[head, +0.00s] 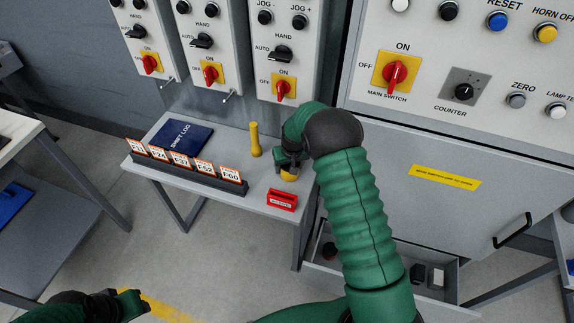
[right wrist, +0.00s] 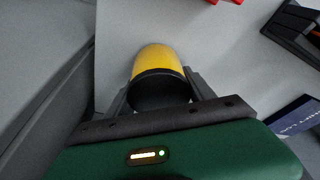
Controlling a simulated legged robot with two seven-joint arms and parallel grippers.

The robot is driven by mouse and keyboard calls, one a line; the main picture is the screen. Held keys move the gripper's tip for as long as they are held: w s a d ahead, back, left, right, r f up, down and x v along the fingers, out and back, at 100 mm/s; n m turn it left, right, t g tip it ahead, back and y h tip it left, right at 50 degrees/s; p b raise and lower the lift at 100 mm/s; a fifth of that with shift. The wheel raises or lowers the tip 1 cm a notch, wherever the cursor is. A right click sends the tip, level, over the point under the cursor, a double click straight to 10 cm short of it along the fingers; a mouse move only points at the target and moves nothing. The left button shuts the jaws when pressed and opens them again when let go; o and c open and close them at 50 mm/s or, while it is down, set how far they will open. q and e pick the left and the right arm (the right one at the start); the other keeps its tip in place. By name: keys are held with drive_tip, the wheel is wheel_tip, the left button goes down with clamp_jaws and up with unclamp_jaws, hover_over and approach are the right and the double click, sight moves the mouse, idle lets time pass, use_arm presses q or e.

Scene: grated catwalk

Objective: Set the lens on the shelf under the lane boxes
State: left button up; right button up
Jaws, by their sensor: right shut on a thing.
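The lens is a yellow dome with a black collar (head: 289,177). My right gripper (head: 290,167) is shut on it, and in the right wrist view the two fingers clasp the collar of the lens (right wrist: 158,62) from both sides. The yellow end points down at the light grey shelf (head: 240,181), over its right part. I cannot tell whether it touches the shelf. The lane boxes (head: 285,45) hang on the wall above the shelf. My left gripper (head: 132,303) is at the lower left, away from the shelf; its jaws are unclear.
On the shelf stand a yellow cylinder (head: 255,140), a dark blue shift log (head: 183,137), a rack of tags (head: 190,173) and a red block (head: 282,199) close in front of the lens. A large control cabinet (head: 430,170) is at right. An open drawer (head: 375,270) sits below it.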

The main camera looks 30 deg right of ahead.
drive_tip(key=shift+w+f, duration=0.1)
drive_tip(key=shift+w, duration=0.3)
drive_tip(key=shift+d+f, duration=0.1)
drive_tip(key=o, duration=1.4)
drive_tip(key=shift+s, duration=0.1)
drive_tip(key=shift+c, duration=0.2)
